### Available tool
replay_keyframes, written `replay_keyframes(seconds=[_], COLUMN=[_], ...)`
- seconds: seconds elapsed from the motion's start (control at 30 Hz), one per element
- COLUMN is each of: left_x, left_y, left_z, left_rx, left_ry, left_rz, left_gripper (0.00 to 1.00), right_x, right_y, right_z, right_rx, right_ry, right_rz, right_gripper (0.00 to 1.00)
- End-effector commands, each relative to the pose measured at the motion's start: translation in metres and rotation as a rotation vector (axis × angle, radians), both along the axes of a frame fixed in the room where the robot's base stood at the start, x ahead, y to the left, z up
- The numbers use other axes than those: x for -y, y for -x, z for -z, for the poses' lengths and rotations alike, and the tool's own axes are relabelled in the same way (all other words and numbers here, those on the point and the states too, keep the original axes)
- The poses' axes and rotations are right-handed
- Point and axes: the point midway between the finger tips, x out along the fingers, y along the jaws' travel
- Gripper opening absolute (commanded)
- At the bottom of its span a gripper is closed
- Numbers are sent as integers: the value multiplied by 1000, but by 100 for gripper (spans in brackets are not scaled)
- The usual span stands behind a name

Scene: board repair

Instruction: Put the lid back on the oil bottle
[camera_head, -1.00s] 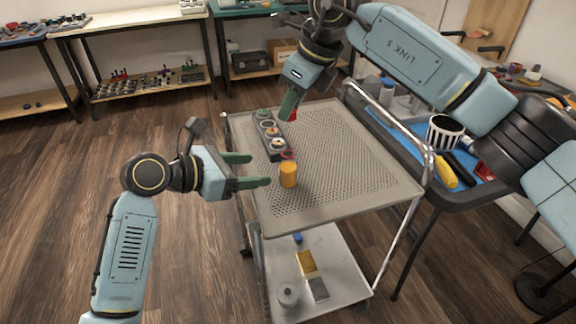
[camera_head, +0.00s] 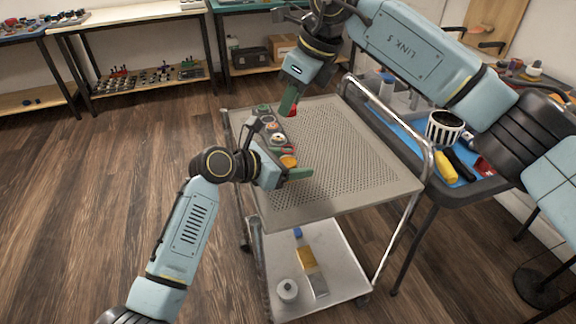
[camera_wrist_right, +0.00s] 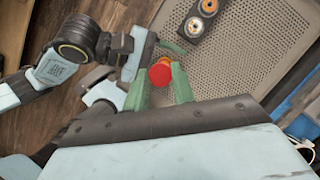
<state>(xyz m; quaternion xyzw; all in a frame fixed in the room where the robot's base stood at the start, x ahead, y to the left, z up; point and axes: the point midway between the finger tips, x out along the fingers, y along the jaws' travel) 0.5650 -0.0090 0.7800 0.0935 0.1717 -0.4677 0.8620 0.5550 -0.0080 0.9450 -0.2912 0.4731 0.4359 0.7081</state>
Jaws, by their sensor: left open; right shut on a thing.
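The oil bottle, an orange cylinder (camera_head: 289,161), stands on the perforated cart top (camera_head: 345,160). My left gripper (camera_head: 292,171) is open, low beside it, and hides its lower part; one green finger shows in front. Whether the fingers touch the bottle, I cannot tell. My right gripper (camera_head: 289,104) is shut on the red lid (camera_head: 294,112), held above the cart's far left part. In the right wrist view the lid (camera_wrist_right: 160,75) sits between the green fingers, and a bit of the orange bottle (camera_wrist_right: 165,59) shows behind it.
A dark holder (camera_head: 270,124) with several round parts lies along the cart's left side. A table with a blue mat (camera_head: 400,124) stands at the right, bearing a striped cup (camera_head: 444,128) and a yellow-handled tool (camera_head: 446,167). Most of the cart top is clear.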

Motion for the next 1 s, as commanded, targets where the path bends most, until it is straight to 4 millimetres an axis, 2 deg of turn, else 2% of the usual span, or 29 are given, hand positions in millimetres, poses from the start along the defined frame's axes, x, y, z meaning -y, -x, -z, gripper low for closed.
replay_keyframes(seconds=[0.37,0.87,1.0], left_x=[4,4,4], left_y=[-2,-2,-2], left_z=[2,2,2], left_rx=[1,0,0], left_ry=[-1,0,0], left_rz=[0,0,0], left_gripper=[62,0,0], right_x=[0,0,0], right_y=[0,0,0], right_z=[0,0,2], right_rx=[0,0,0], right_ry=[0,0,1], right_rz=[0,0,0], right_gripper=[5,5,5])
